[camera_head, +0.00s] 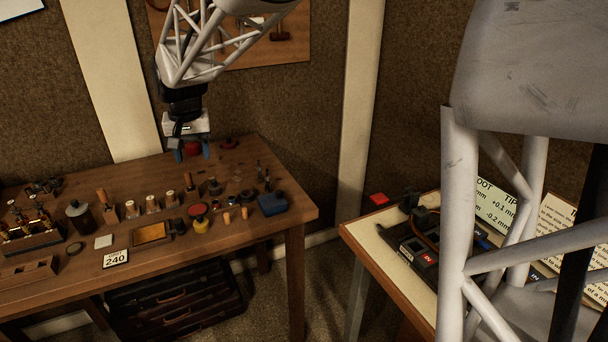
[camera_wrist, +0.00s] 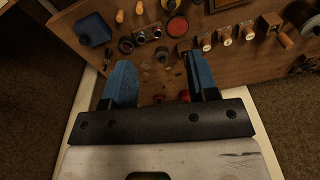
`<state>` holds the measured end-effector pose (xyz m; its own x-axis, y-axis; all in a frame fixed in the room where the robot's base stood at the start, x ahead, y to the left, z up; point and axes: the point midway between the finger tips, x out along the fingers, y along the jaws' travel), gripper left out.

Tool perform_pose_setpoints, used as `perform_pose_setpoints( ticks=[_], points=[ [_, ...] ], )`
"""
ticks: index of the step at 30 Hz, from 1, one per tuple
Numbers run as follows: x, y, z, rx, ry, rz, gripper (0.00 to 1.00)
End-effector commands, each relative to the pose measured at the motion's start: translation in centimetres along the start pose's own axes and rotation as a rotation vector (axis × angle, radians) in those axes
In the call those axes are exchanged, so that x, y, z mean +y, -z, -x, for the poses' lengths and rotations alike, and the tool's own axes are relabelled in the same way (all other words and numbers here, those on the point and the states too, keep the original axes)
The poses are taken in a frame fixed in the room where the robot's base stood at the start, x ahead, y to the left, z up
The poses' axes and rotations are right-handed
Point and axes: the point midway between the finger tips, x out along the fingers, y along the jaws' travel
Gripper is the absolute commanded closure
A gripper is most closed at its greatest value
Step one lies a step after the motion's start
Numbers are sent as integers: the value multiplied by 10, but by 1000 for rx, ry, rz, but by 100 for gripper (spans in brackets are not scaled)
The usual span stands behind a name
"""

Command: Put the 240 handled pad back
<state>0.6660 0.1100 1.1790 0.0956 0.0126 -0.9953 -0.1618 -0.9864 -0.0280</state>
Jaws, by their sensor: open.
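A card marked 240 (camera_head: 116,258) stands at the front edge of the wooden bench, before a shallow wood-framed tray (camera_head: 152,233) with an orange-brown floor. I cannot tell for sure which thing is the 240 handled pad. A block with an upright wooden handle (camera_head: 106,206) stands behind the tray; it also shows in the wrist view (camera_wrist: 284,40). My gripper (camera_head: 188,153) is open above the back of the bench, its blue fingers apart; it also shows in the wrist view (camera_wrist: 162,80).
Several pale-topped pieces (camera_head: 153,204), a red-lidded tin (camera_head: 198,210) and a blue tray (camera_head: 272,204) crowd the bench. A rack of brass parts (camera_head: 30,228) stands at left. A second table (camera_head: 385,232) with dark devices is at right, across a gap.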

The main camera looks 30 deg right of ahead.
Motion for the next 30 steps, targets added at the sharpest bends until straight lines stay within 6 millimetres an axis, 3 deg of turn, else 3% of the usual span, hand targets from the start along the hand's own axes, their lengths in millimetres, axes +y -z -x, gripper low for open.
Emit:
perform_pose_setpoints(
  ticks=[5,14,30],
  points=[
    [34,-47,17,24,4,18,46],
    [82,-127,29,56,5,54,46],
    [151,-275,13,116,-4,118,46]
  ],
)
